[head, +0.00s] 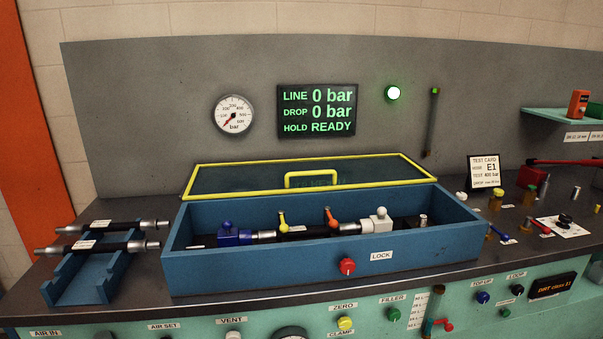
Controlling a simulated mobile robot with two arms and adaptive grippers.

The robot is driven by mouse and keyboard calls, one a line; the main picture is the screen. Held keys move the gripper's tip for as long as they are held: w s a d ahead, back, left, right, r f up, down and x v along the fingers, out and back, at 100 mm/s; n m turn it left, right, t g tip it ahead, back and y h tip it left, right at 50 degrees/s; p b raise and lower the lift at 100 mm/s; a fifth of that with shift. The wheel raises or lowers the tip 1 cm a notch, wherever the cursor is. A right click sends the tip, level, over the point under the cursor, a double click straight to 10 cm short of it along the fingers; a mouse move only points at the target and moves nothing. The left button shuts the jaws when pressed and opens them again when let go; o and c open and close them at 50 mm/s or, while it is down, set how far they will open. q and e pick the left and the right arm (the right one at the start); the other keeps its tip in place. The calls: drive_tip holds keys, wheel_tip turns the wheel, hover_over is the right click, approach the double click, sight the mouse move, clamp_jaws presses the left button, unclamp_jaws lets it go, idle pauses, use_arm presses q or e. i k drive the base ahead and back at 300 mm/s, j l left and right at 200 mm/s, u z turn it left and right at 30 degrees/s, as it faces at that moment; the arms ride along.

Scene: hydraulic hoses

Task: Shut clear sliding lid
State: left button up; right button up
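The clear lid (250,180) has a yellow frame and a yellow handle (311,175). It lies at the back of the blue box (330,268), behind the box's opening. The box is open at the top and its inside shows. In it are a hose (305,233) between a blue block (234,233) and a white fitting (378,221), with a yellow lever (282,218) and an orange lever (329,216). A red knob (347,266) next to a LOCK label is on the box front. Neither of my grippers is in view.
A blue rack (85,280) with two hoses stands left of the box. A test card (483,172), small fittings and a red-handled tool (570,162) are to the right. The wall display (317,111) reads 0 bar and READY; a green lamp (393,93) is lit.

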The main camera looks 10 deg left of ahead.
sight(430, 179)
drive_tip(key=i+j+z, duration=0.1)
drive_tip(key=i+j, duration=0.5)
drive_tip(key=i, duration=0.15)
